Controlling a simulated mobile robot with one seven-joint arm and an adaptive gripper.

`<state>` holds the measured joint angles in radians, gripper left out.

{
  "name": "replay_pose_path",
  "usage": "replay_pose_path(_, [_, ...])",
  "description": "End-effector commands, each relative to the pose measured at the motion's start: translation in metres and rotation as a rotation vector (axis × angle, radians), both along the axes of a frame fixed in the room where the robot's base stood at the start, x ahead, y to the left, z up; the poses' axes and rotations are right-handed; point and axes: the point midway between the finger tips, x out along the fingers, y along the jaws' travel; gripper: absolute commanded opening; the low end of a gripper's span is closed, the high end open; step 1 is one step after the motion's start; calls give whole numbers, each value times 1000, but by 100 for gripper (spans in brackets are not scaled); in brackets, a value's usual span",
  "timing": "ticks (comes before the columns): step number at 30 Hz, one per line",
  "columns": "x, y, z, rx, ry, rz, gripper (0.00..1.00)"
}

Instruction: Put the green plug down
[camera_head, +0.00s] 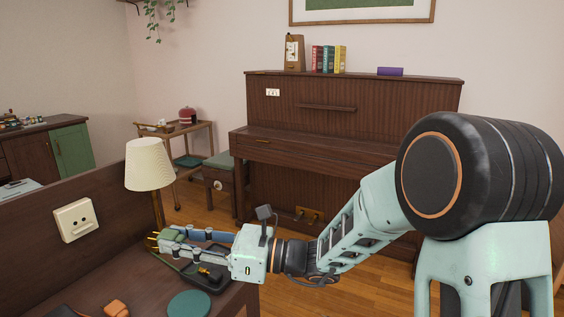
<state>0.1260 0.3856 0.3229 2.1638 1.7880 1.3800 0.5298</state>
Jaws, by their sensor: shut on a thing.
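My gripper (178,242) reaches in from the right, low over the dark wooden table, with its fingers pointing left. It is shut on the green plug (170,235), whose yellow prongs (153,239) stick out to the left past the fingertips. The fingers hide much of the plug. A thin green cord or stick (180,264) shows below the fingers; I cannot tell whether it joins the plug. The table (140,277) lies beneath, and I cannot tell whether the plug touches anything.
A dark tray (205,284) with small items lies under my gripper. A green disc (189,304) and an orange object (117,308) are near the front. A white lamp (149,165) stands close behind. A cream socket (75,220) is on the raised panel. Bare tabletop lies to the left.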

Motion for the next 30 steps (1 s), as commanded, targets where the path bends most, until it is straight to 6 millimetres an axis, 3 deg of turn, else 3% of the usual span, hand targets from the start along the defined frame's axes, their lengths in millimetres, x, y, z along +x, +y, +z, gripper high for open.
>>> replay_pose_path(5, [0,0,0,0,0,0,0])
replay_pose_path(11, [28,-47,-26,-6,3,-76,0])
replay_pose_path(17, [55,-116,-61,-13,4,-182,0])
replay_pose_path(21, [67,-181,-94,-15,6,-278,0])
replay_pose_path(24, [69,-225,-115,-14,7,-343,0])
replay_pose_path(30, [62,-287,-145,-7,3,-438,0])
